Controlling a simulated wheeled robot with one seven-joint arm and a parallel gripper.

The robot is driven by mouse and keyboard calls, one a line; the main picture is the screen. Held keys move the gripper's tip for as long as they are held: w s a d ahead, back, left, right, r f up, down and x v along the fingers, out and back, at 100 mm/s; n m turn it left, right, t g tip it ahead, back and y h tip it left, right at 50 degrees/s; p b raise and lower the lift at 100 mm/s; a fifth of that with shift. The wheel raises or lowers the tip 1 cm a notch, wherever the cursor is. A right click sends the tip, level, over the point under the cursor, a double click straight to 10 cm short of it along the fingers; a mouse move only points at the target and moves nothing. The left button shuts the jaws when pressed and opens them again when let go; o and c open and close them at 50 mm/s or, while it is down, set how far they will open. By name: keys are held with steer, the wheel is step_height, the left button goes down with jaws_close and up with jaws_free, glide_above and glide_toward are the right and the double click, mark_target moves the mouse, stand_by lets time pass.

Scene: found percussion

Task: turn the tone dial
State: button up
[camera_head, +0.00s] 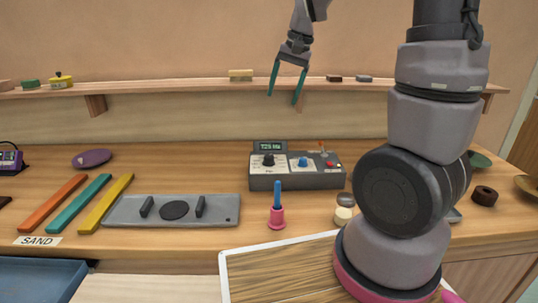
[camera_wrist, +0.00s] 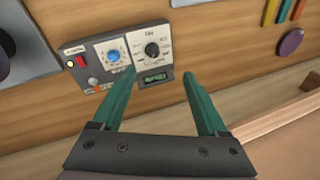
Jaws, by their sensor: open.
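A grey control box (camera_head: 297,178) stands on the workbench. It has a black knob (camera_head: 268,160) on the left, a blue dial (camera_head: 303,162) beside it, and a small display (camera_head: 270,147) behind the knob that appears to read 725 Hz. In the wrist view the black knob (camera_wrist: 152,49) and blue dial (camera_wrist: 113,55) show inverted; their lettering is too small to tell which is the tone dial. My gripper (camera_head: 283,99) has green fingers, open and empty, above and behind the box at shelf height, touching nothing. In the wrist view its fingertips (camera_wrist: 159,76) frame the display.
A red button (camera_head: 330,165) and an upright lever are on the box's right part. A wall shelf (camera_head: 190,93) runs behind my gripper. A grey panel (camera_head: 215,212) lies at left.

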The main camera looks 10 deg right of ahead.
mark_target(269, 156)
steer(key=w+a+f+h, duration=0.1)
steer(key=w+f, duration=0.1)
steer(key=f, duration=0.5)
steer(key=w+f+g, duration=0.1)
steer(key=w+f, duration=0.2)
steer(key=f, duration=0.5)
steer(key=w+a+f+g+h, duration=0.1)
steer(key=w+f, duration=0.1)
steer(key=f, duration=0.6)
steer(key=shift+w+a+f+h, duration=0.15)
steer(key=shift+w+a+h, duration=0.05)
steer(key=shift+a+h, duration=0.1)
jaws_close()
